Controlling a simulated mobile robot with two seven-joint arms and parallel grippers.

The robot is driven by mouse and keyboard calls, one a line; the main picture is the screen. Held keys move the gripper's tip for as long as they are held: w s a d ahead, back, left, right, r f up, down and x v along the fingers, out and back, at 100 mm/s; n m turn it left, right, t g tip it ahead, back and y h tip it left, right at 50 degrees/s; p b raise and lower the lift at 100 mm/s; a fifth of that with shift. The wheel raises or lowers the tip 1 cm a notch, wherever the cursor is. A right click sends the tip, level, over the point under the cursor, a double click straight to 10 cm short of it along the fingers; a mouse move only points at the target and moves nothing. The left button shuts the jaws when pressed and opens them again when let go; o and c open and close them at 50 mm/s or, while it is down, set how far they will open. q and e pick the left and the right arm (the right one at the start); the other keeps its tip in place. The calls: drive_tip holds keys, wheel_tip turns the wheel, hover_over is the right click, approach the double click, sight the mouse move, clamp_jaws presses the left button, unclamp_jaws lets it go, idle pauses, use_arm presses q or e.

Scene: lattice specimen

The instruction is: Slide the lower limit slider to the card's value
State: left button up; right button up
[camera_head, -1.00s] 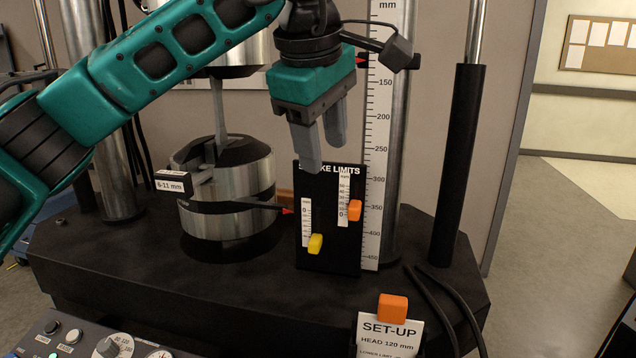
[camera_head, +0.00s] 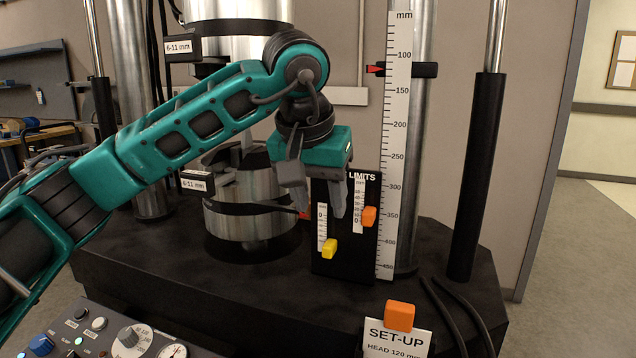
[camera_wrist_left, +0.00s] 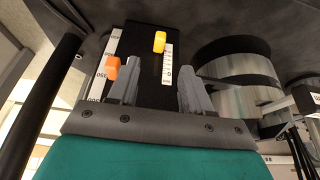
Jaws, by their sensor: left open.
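The black limits panel (camera_head: 343,265) stands upright on the machine base and carries two sliders on white scales. The yellow slider (camera_head: 329,248) is low on the left scale; it also shows in the left wrist view (camera_wrist_left: 159,41). The orange slider (camera_head: 369,216) is on the right scale, also in the left wrist view (camera_wrist_left: 113,68). My left gripper (camera_head: 320,212) is open and empty, fingers pointing down at the panel's upper part, above the yellow slider and touching neither slider. The set-up card (camera_head: 397,340) reads "HEAD 120 mm"; its lower lines are cut off. My right gripper is out of view.
A tall ruler (camera_head: 397,130) with a red pointer stands right of the panel. A steel cylinder (camera_head: 240,222) stands left of it, close to my gripper. A control box (camera_head: 120,335) with knobs is at front left. Black cables (camera_head: 445,310) run at front right.

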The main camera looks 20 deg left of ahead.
sight(328, 245)
use_arm(q)
drive_tip(key=x, duration=0.9)
drive_tip(key=shift+f+b, duration=0.25)
drive_tip(key=shift+b, duration=0.05)
clamp_jaws()
